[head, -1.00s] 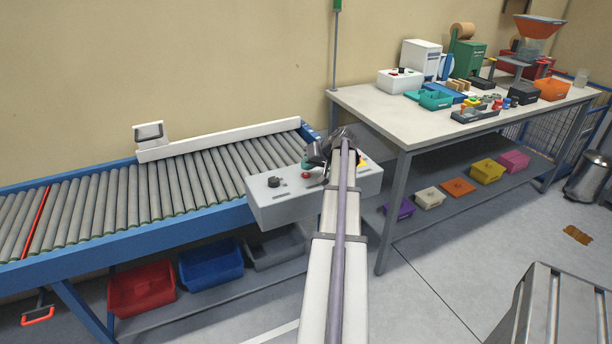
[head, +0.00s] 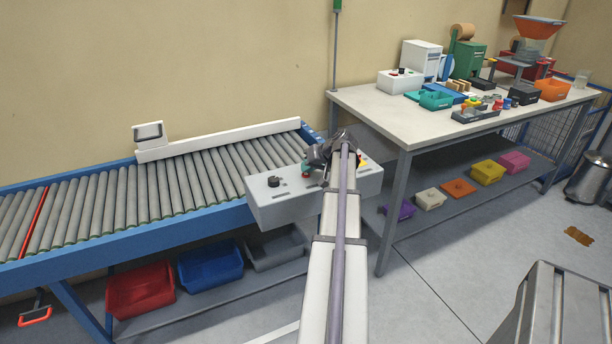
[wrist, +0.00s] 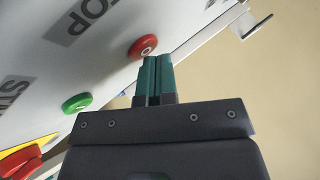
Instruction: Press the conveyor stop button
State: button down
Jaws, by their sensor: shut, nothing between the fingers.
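The conveyor control box (head: 290,211) is a pale box at the right end of the roller conveyor. In the head view my gripper (head: 308,169) is over the panel and largely covers the red button.
A red and yellow control (wrist: 22,163) shows at the wrist view's lower left. A black knob (head: 273,181) is on the box's left part. The roller conveyor (head: 150,190) runs left. A workbench (head: 385,112) with bins and equipment stands close on the right.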

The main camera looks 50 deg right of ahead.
dwell(0.4)
jog(key=shift+r+p, duration=0.75)
notch_tip(320, 180, up, 5)
jog(key=p, duration=0.5)
dwell(0.4)
